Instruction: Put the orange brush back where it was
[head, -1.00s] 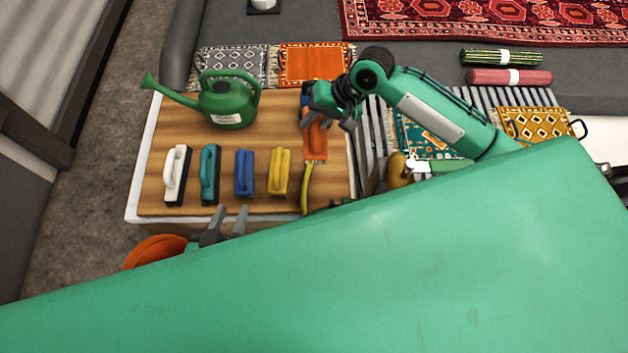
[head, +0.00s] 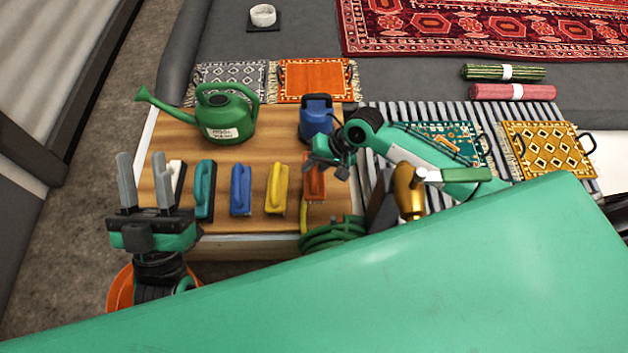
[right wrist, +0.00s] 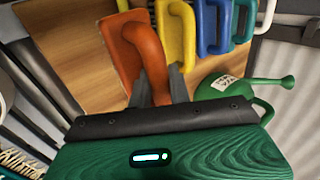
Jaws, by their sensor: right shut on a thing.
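The orange brush (head: 315,188) is at the right end of the row of brushes, beside the yellow brush, over the wooden board's right part. My right gripper (head: 324,164) is shut on its handle; the right wrist view shows the fingers (right wrist: 155,88) on either side of the orange handle (right wrist: 148,52). I cannot tell whether the brush touches the board. My left gripper (head: 142,165) is open and empty, in front of the board's left edge, partly hiding the white brush (head: 178,178).
The row also holds teal (head: 205,190), blue (head: 241,190) and yellow (head: 277,189) brushes. A green watering can (head: 222,115) and a blue container (head: 317,118) stand behind. A coiled green hose (head: 335,233) and a brass nozzle (head: 408,190) are at the right. An orange bucket (head: 120,290) is below left.

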